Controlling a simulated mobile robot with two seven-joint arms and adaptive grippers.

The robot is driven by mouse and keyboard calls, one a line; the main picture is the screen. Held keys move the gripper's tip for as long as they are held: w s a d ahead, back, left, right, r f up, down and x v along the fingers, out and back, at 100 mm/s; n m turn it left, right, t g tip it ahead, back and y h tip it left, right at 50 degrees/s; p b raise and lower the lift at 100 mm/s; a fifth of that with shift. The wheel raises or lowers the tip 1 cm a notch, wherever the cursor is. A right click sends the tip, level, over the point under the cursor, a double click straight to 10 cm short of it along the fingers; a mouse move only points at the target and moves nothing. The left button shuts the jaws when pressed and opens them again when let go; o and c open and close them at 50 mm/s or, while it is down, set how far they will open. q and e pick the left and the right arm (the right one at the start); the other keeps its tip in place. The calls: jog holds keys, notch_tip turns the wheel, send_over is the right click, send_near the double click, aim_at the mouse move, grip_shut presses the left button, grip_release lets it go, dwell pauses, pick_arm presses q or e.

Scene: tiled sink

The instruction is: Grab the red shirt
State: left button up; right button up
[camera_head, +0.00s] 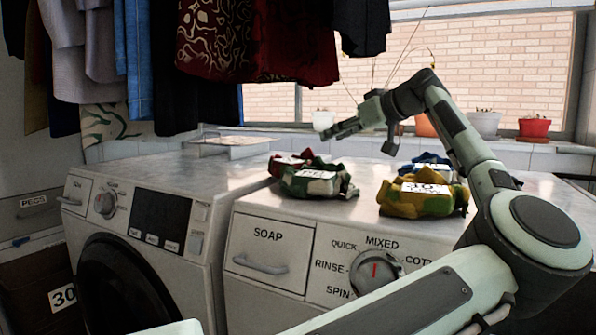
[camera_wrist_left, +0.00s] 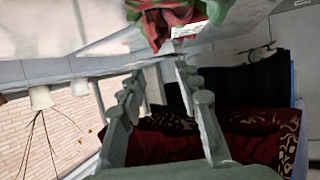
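Two red garments hang at the top of the head view: a dark red patterned one (camera_head: 213,40) and a plainer red one (camera_head: 297,42). Both also show in the left wrist view, the plain one (camera_wrist_left: 165,147) beyond the fingers and the patterned one (camera_wrist_left: 285,145) at lower right. My left gripper (camera_head: 333,130) is above and beyond these bundles, below the hanging clothes. Its fingers (camera_wrist_left: 160,77) are apart and hold nothing. My right gripper is not in view.
A yellow-green tagged bundle (camera_head: 424,197) and a blue one (camera_head: 431,164) lie on the right machine top. Flower pots (camera_head: 534,128) stand on the window sill. A tray (camera_head: 228,146) sits on the left machine. Other clothes (camera_head: 85,45) hang at left.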

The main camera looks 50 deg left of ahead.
aim_at(299, 163)
pick_arm(q)
jog(key=x, duration=0.3)
jog(key=f+x, duration=0.1)
jog(key=x, duration=0.3)
jog(key=shift+w+d+p, duration=0.1)
jog(key=shift+w+p, duration=0.1)
jog(key=shift+p, duration=0.2)
jog(key=shift+a+f, duration=0.1)
jog(key=shift+a, duration=0.1)
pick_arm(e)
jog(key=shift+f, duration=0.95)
pick_arm(q)
grip_shut()
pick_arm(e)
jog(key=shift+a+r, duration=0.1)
